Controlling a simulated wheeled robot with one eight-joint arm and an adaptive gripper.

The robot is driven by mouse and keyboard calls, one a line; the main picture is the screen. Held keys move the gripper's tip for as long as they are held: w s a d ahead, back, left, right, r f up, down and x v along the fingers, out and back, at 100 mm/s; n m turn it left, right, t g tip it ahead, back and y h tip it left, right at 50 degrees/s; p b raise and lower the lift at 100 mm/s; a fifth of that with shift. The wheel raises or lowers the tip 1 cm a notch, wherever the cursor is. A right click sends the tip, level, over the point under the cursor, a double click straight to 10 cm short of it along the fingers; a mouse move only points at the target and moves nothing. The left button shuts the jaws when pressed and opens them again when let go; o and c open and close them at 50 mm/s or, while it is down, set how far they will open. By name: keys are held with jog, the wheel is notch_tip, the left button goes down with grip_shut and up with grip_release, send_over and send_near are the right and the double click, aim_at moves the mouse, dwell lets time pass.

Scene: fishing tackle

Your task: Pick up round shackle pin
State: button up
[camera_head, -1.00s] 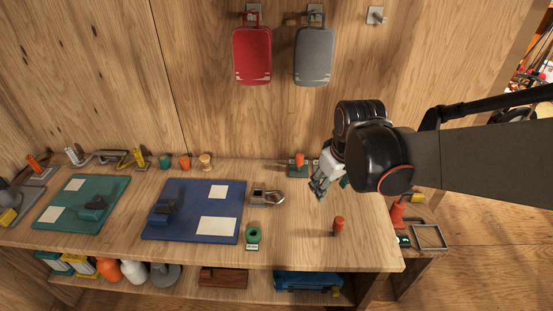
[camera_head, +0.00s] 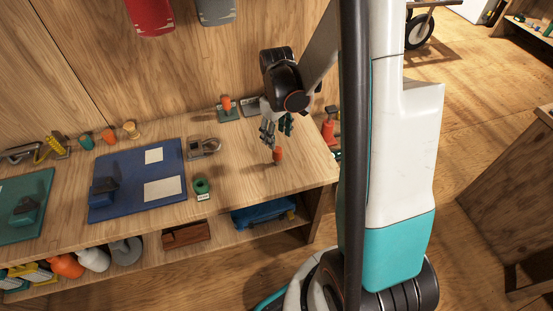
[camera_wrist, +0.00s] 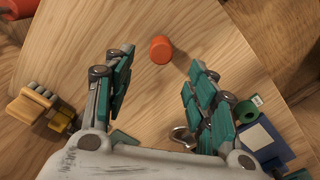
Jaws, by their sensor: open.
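An orange-headed pin (camera_head: 277,155), which looks like the round shackle pin, stands upright on the workbench near its right end. In the wrist view its round orange head (camera_wrist: 161,50) shows ahead of and between the fingers. My gripper (camera_head: 275,136) is open and empty, pointing down just behind and above the pin in the head view. In the wrist view, my gripper's teal-padded fingers (camera_wrist: 160,70) are spread apart, with no visible contact on the pin. A grey metal shackle (camera_head: 203,147) lies on the bench to the left.
A green roll (camera_head: 201,186) stands on the bench left of the pin. A blue mat (camera_head: 128,190) lies farther left. Another orange-topped piece on a green base (camera_head: 227,110) stands by the back wall. The bench's front right edge is close to the pin.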

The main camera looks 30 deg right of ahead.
aim_at(278, 149)
notch_tip(278, 149, down, 9)
jog(key=b, duration=0.3)
jog(key=shift+s+b, duration=0.15)
jog(key=shift+b, duration=0.2)
grip_shut()
